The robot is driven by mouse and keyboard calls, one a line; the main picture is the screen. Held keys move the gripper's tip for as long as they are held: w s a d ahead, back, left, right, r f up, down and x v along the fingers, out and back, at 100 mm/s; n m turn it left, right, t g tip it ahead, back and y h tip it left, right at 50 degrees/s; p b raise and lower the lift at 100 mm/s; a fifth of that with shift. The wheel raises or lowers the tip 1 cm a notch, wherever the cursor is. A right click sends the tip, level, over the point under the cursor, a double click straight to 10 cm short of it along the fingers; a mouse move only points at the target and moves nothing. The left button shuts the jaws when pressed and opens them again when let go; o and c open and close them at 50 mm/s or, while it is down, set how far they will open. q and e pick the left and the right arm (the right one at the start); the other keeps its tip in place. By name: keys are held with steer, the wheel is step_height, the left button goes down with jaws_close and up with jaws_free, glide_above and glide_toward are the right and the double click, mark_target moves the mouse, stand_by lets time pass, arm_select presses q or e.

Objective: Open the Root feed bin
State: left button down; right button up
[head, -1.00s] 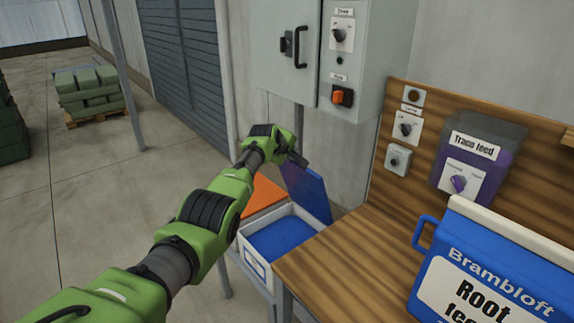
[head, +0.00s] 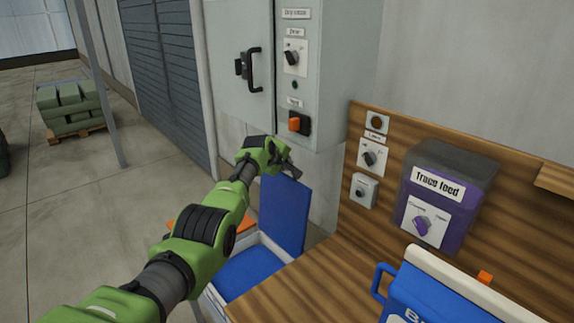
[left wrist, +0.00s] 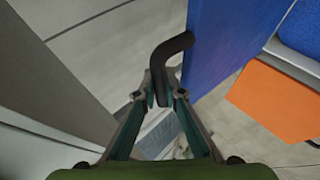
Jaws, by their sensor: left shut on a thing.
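A white bin (head: 213,303) with a blue interior stands at the left end of the wooden bench. Its blue lid (head: 284,214) is raised and stands close to upright at the back of the bin. My left gripper (head: 288,170) is at the lid's upper edge. In the left wrist view, its fingers (left wrist: 162,98) are shut on a black bent handle (left wrist: 172,50) beside the blue lid (left wrist: 225,40). The bin's own label cannot be read now. My right gripper is out of view.
An orange lid (head: 247,224) lies beside the white bin, partly behind my left arm. A grey cabinet (head: 335,75) hangs above. A purple Trace feed container (head: 455,190) and a blue container (head: 430,295) are at the bench.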

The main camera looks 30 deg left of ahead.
arm_select(q)
steer(key=shift+s, duration=0.1)
steer(key=c, duration=2.1)
jaws_free()
steer(key=shift+v, duration=6.05)
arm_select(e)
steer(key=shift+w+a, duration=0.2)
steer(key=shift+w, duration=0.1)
arm_select(q)
steer(key=shift+a+r, duration=0.1)
